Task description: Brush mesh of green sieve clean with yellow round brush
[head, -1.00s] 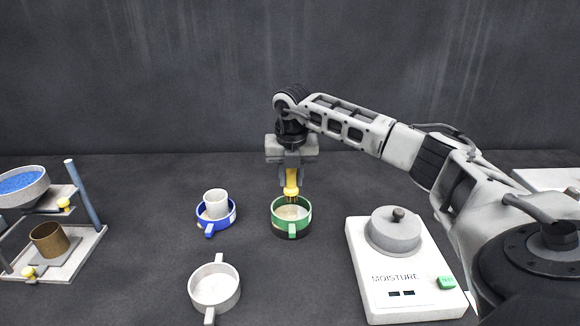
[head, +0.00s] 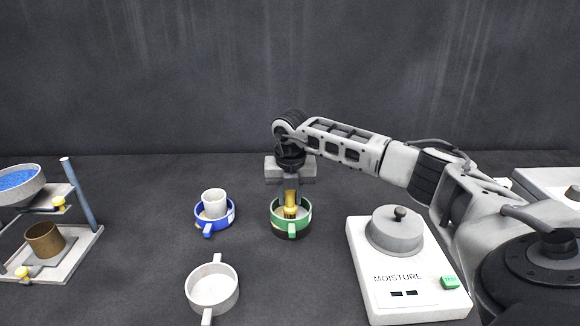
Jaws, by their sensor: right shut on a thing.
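My left gripper is not in view.
A blue sieve (head: 207,228) holding a white cup (head: 214,203) stands left of the green one. The moisture device (head: 400,303) is at the right, a stand with a blue-filled bowl (head: 20,190) at the far left.

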